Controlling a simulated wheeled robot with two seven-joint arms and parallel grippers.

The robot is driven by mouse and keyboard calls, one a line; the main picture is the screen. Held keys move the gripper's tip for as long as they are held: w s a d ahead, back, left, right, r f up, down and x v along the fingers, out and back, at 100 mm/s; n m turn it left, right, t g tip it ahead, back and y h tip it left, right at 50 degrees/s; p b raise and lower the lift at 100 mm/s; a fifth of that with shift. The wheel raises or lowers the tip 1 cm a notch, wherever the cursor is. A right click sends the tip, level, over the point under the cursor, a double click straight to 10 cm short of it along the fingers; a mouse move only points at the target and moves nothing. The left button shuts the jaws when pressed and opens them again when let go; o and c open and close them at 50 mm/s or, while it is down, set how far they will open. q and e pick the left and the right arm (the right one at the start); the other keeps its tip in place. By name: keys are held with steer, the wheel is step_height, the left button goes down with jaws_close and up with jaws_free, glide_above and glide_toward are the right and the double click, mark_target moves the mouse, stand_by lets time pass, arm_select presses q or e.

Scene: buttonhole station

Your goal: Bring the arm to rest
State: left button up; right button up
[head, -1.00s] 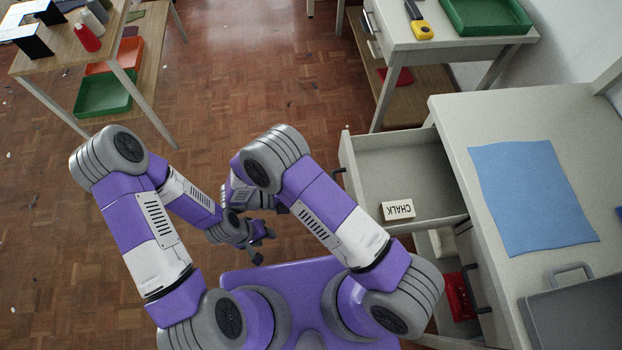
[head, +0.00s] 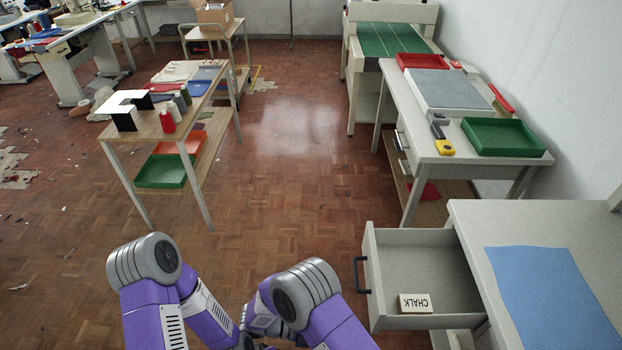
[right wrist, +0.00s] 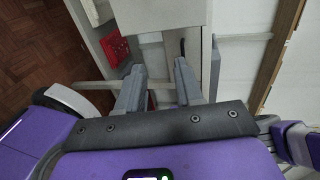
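My left arm (head: 150,290) comes up at the bottom left of the head view, bent at the elbow. My right arm (head: 310,300) is bent beside it, over the floor to the left of the open drawer. The hands are cut off or hidden at the bottom edge there. In the right wrist view my right gripper (right wrist: 158,82) has its two fingers apart, with nothing between them. My left gripper cannot be made out.
An open drawer (head: 419,260) holding a chalk box (head: 415,303) juts out at right, below a table with a blue cloth (head: 550,295). A wooden table (head: 150,125) stands at left. The floor (head: 290,180) between is clear. A red object (right wrist: 115,48) shows beyond the right gripper.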

steer(key=s+f+m+g+y, duration=0.7)
steer(key=s+f+m+y, duration=0.45)
steer(key=m+y, duration=0.7)
steer(key=w+d+m+t, duration=0.2)
steer(key=m+t, duration=0.2)
steer(key=m, duration=0.6)
steer(key=w+d+m+t+y, duration=0.1)
steer(key=w+m+t, duration=0.2)
steer(key=m, duration=0.7)
steer(key=shift+w+d+f+t, duration=0.2)
steer(key=shift+d+f+t, duration=0.2)
